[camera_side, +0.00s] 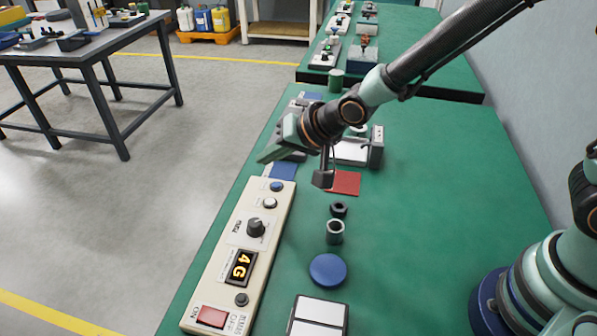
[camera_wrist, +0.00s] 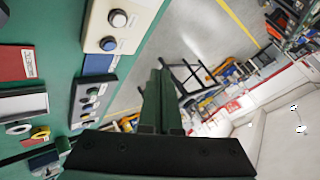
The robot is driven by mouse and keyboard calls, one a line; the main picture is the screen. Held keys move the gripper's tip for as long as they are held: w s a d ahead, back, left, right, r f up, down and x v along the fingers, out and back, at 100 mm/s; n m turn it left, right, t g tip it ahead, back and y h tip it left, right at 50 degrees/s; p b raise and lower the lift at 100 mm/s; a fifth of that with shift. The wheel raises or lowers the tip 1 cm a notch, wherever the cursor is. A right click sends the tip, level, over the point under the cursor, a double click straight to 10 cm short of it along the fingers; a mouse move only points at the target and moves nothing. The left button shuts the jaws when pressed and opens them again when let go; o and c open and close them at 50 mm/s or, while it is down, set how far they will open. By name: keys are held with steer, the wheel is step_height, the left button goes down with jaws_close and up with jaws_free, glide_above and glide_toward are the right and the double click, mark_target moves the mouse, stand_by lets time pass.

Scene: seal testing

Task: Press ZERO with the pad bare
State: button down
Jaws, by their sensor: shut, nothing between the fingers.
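My gripper (camera_side: 268,156) is shut and empty, held in the air beyond the far end of the beige control panel (camera_side: 262,212). Its closed fingers also show in the wrist view (camera_wrist: 160,95). The panel has a blue button (camera_side: 277,186), a white button (camera_side: 270,203), a black knob (camera_side: 256,227), a lit display (camera_side: 241,267) and a red switch (camera_side: 212,316). The white and blue buttons also show in the wrist view (camera_wrist: 118,18). The button labels are too small to read. A white plate (camera_side: 352,151), possibly the pad, lies partly behind my wrist; whether it is bare is unclear.
A red card (camera_side: 344,184), a black ring (camera_side: 339,209), a grey cylinder (camera_side: 335,231) and a blue disc (camera_side: 328,269) stand right of the panel. A white two-part tray (camera_side: 318,312) is at the front. The green table (camera_side: 430,215) is clear to the right.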

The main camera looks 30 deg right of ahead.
mark_target(270, 202)
steer(key=shift+f, duration=4.4)
steer(key=shift+d+f, duration=0.1)
steer(key=shift+f, duration=0.3)
steer(key=shift+f, duration=0.35)
steer(key=shift+r, duration=0.8)
